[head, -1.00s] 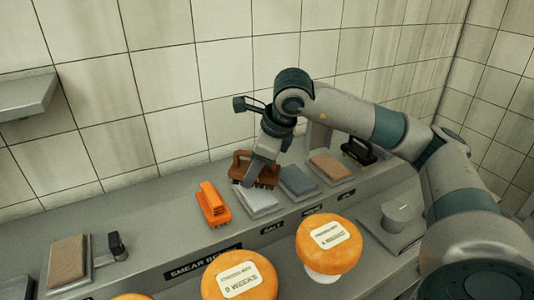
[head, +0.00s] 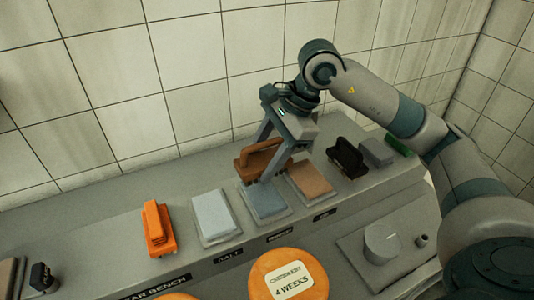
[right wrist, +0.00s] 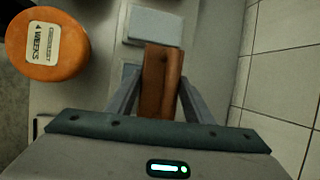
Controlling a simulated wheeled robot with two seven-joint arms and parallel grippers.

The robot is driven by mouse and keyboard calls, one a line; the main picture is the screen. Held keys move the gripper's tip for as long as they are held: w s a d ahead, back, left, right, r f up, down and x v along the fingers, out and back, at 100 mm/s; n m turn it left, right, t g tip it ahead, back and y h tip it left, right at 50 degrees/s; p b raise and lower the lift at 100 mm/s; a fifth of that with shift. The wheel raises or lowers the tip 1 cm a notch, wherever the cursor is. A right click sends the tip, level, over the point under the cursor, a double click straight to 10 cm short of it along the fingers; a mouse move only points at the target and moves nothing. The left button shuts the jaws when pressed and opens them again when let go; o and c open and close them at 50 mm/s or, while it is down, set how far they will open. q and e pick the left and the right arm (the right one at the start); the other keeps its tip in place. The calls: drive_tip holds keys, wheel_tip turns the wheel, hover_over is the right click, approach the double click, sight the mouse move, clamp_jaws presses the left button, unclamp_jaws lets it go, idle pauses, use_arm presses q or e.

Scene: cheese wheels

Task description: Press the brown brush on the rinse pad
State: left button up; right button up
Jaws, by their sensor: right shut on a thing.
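My right gripper (head: 264,166) is shut on the brown brush (head: 256,160) by its handle. The brush is at the back edge of the blue-grey pad (head: 266,204), partly in front of it; whether it touches the pad is unclear. In the right wrist view, the brush (right wrist: 160,75) lies between the two fingers (right wrist: 160,100), and a sliver of the blue-grey pad shows beside it. A light grey pad (head: 214,218) is to the left and a tan pad (head: 314,180) to the right. The small labels by the pads are mostly unreadable; one reads SALT. My left gripper is out of view.
An orange brush (head: 158,230) stands left of the pads. A black brush (head: 346,158), a grey block (head: 378,152) and a green thing (head: 398,145) stand to the right. An orange cheese wheel (head: 270,275) is in front. A tiled wall is behind.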

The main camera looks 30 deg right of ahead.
drive_tip(key=shift+a, duration=0.15)
drive_tip(key=shift+f+b, duration=0.9)
drive_tip(key=shift+f, duration=2.1)
drive_tip(key=shift+f+b, duration=0.3)
drive_tip(key=shift+b, duration=0.2)
